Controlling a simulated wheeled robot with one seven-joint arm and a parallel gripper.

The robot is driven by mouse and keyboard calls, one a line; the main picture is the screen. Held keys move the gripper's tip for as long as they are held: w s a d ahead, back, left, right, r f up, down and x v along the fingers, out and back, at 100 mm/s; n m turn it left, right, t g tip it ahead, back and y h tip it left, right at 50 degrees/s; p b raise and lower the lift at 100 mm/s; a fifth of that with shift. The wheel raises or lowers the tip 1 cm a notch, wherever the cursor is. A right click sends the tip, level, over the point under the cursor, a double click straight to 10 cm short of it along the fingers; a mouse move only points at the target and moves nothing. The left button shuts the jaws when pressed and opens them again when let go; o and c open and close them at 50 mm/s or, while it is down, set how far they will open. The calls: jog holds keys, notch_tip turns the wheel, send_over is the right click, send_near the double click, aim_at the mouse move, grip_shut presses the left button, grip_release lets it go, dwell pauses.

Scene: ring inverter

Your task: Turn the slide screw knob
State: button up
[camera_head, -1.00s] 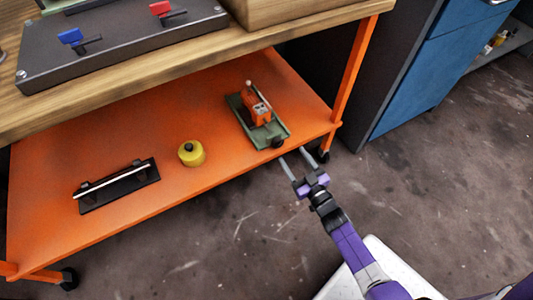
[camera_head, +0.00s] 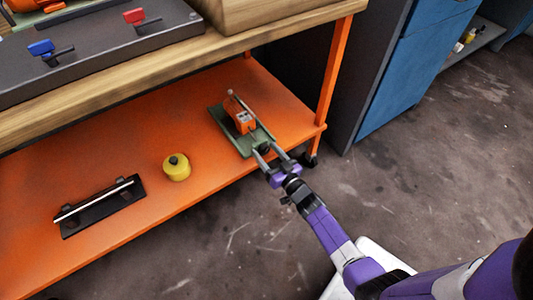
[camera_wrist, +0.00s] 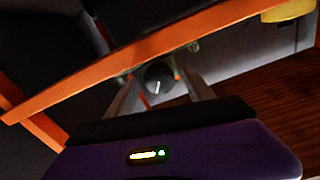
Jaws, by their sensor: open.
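The slide screw has a green base (camera_head: 228,136) with an orange block (camera_head: 240,117) on it, and lies on the orange lower shelf. Its black knob (camera_head: 264,148) is at the near end, by the shelf's front edge; in the wrist view the round knob (camera_wrist: 159,78) bears a short white mark. My gripper (camera_head: 267,153) is open, with one finger on each side of the knob in the head view. In the wrist view the knob shows between the fingers of my gripper (camera_wrist: 161,90). I cannot tell whether the fingers touch it.
On the orange shelf (camera_head: 130,170), a yellow round piece (camera_head: 176,168) and a black rail with a light rod (camera_head: 103,206) lie left of the slide screw. The wooden worktop (camera_head: 170,72) overhangs the shelf. An orange table leg (camera_head: 327,85) stands to the right.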

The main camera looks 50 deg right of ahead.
grip_shut()
dwell(0.3)
jog(key=shift+w+n, duration=0.1)
jog(key=shift+n, duration=0.3)
jog(key=n+b, duration=0.1)
jog(key=n, duration=0.2)
jog(key=shift+f, duration=0.1)
jog(key=shift+a+n+b, duration=0.1)
jog(key=shift+n+b, duration=0.35)
jog(key=shift+n, duration=0.55)
grip_release()
